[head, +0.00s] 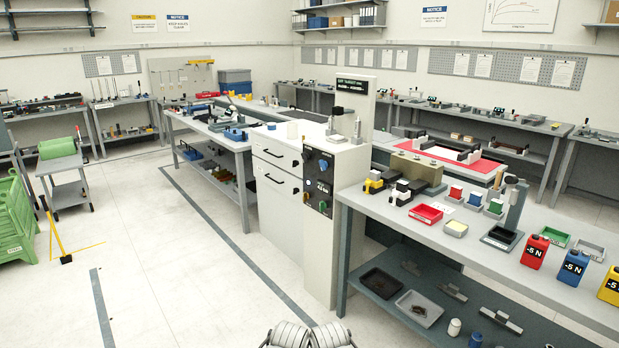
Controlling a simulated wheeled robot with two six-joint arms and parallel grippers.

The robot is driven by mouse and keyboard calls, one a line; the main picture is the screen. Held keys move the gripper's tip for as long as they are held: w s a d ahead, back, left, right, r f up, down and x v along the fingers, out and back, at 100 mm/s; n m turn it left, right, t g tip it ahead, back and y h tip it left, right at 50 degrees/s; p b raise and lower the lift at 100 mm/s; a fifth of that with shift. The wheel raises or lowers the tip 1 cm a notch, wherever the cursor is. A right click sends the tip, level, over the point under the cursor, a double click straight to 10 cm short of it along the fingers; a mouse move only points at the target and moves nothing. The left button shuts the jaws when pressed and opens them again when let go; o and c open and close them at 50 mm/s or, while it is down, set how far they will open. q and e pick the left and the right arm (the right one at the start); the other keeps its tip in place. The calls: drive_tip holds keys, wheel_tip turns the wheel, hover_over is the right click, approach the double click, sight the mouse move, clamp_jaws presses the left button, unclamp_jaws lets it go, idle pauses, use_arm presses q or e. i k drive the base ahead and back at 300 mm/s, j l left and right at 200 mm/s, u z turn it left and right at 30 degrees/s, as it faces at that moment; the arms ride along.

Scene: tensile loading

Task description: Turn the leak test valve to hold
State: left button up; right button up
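I cannot tell for sure which part is the leak test valve. A narrow dark control panel (319,182) is on the front of the white cabinet in the middle of the head view. It carries a blue round knob (323,163) near its top, a small display and more small controls below. A black handle-like part (338,111) sits on top of the same cabinet, by a dark sign (353,86) too small to read. The valve's setting is not readable. Neither gripper shows; only ribbed grey parts, apparently mine, show at the bottom edge.
A grey bench (465,232) with coloured trays and blocks stands right of the cabinet, with a lower shelf (405,290). Another bench (208,133) stands behind left. Green crates (15,215) and a trolley (66,170) are far left. The floor (170,260) before the cabinet is clear.

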sight(322, 205)
drive_tip(key=i+j+z, duration=0.1)
drive_tip(key=i, duration=0.3)
drive_tip(key=i+j+z, duration=0.1)
drive_tip(key=i+j, duration=0.2)
drive_tip(key=i+l+u, duration=0.1)
drive_tip(key=i, duration=0.45)
drive_tip(key=i+l, duration=0.25)
drive_tip(key=i, duration=0.25)
drive_tip(key=i+l+u, duration=0.15)
drive_tip(key=i, duration=0.4)
drive_tip(key=i+l, duration=0.3)
drive_tip(key=i, duration=0.2)
drive_tip(key=j+u, duration=0.05)
